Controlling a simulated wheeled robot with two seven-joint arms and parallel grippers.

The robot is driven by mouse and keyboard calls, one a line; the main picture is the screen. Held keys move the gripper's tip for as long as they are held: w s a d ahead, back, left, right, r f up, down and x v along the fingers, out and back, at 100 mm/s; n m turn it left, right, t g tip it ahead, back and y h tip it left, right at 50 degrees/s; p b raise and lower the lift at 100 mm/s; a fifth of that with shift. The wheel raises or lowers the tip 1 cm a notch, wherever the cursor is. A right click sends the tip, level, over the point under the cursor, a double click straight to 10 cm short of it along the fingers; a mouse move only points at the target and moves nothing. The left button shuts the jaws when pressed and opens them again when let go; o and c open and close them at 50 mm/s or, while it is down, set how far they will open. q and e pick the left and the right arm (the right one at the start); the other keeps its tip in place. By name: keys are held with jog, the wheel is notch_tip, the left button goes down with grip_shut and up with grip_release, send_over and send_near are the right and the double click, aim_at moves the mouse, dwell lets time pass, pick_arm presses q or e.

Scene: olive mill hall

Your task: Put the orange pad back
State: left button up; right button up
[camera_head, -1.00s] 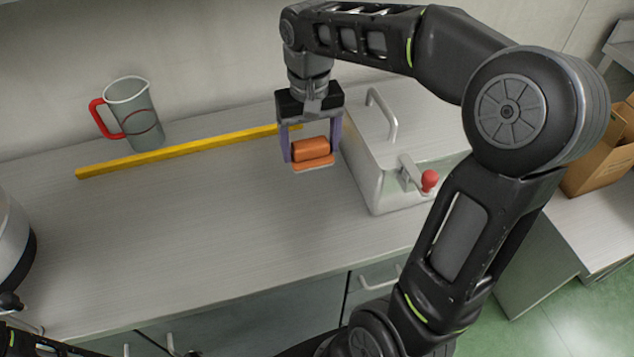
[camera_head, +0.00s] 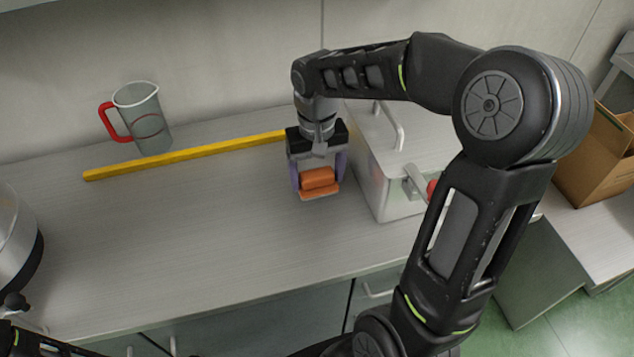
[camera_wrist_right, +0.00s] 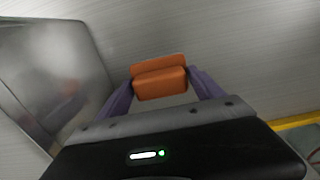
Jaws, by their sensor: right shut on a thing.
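The orange pad (camera_head: 319,180) is an orange block with a flat, wider orange base. My right gripper (camera_head: 318,184) is shut on it, with a purple finger on either side, pointing down over the counter. The pad also shows between the fingers in the right wrist view (camera_wrist_right: 159,78). It is just left of the metal box; I cannot tell whether its base touches the counter. My left gripper is out of the picture.
The grey counter (camera_head: 190,235) is clear in the middle and front. A lidded metal box (camera_head: 378,165) with a red-knobbed tap stands right of the gripper. A yellow bar (camera_head: 185,157) and a red-handled jug (camera_head: 145,120) are at the back left. A cardboard box (camera_head: 605,160) is far right.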

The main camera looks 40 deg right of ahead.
aim_at(317, 185)
jog(key=shift+f, duration=1.55)
jog(key=shift+f, duration=0.15)
jog(key=o, duration=1.3)
notch_tip(317, 185, up, 12)
jog(key=shift+r, duration=0.15)
